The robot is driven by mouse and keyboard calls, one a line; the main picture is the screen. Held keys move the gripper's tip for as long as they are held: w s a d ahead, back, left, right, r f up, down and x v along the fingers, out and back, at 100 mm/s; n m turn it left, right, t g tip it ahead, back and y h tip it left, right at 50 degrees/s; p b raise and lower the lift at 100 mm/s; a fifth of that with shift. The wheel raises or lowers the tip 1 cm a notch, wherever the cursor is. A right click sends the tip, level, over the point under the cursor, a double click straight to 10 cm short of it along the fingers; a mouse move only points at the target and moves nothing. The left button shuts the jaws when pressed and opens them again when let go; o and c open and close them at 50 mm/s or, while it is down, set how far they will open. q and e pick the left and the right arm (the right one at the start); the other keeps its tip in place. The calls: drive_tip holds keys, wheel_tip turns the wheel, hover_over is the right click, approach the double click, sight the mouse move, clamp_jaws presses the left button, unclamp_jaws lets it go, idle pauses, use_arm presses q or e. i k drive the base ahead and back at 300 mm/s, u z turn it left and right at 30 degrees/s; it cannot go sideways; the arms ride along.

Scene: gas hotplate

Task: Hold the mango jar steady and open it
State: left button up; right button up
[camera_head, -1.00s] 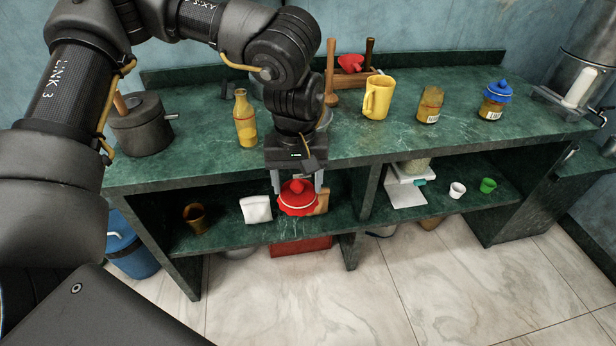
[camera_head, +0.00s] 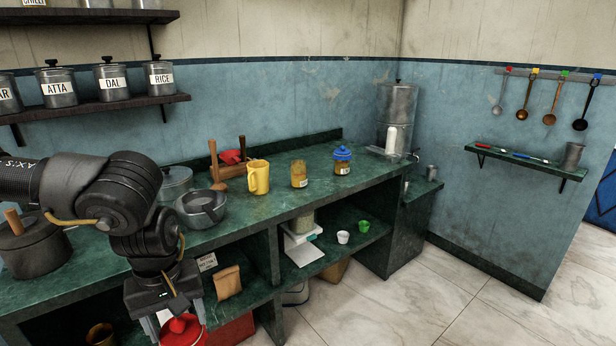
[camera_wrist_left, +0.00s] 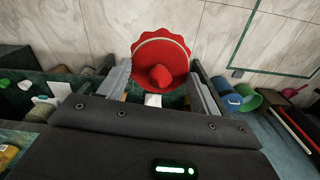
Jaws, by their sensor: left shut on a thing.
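A jar with a scalloped red cover and red knob (camera_head: 182,331) is held by my left gripper (camera_head: 178,318), low at the bottom left of the head view. The left wrist view shows the red cover (camera_wrist_left: 160,50) between the two fingers, with floor tiles beyond it. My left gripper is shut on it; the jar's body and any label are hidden. A jar with a blue cover (camera_head: 342,161) and an amber jar (camera_head: 299,174) stand upright on the green counter (camera_head: 330,205). Their labels are too small to read. My right gripper is not in view.
A yellow mug (camera_head: 258,177), a grey pan (camera_head: 202,208) and a dark pot (camera_head: 35,245) stand on the counter.

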sight(298, 168)
drive_tip(key=z, duration=0.4)
drive_tip(key=i, duration=0.4)
drive_tip(key=z, duration=1.05)
drive_tip(key=i, duration=1.75)
drive_tip(key=u, duration=1)
drive_tip(key=i, duration=0.5)
drive_tip(key=u, duration=0.4)
